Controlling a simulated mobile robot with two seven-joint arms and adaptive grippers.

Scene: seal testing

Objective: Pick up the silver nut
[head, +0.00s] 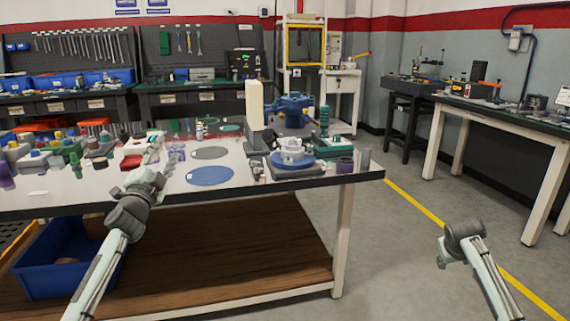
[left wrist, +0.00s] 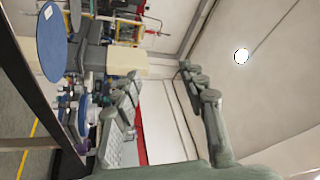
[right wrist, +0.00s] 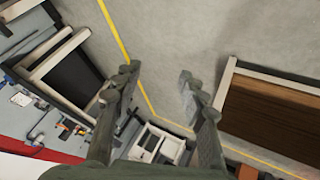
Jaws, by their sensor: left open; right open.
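I cannot make out a silver nut for certain in any view. A small grey cylinder (head: 364,160) stands at the right end of the workbench (head: 330,182), beside a purple ring-like part (head: 345,165), but I cannot tell whether it is a nut. My left gripper (head: 168,150) is above the left-middle of the bench. In the left wrist view its fingers (left wrist: 160,80) are apart with nothing between them. My right arm is over the floor, right of the bench. In the right wrist view its gripper (right wrist: 158,76) is open and empty above bare floor.
A blue bin (head: 65,265) sits below.

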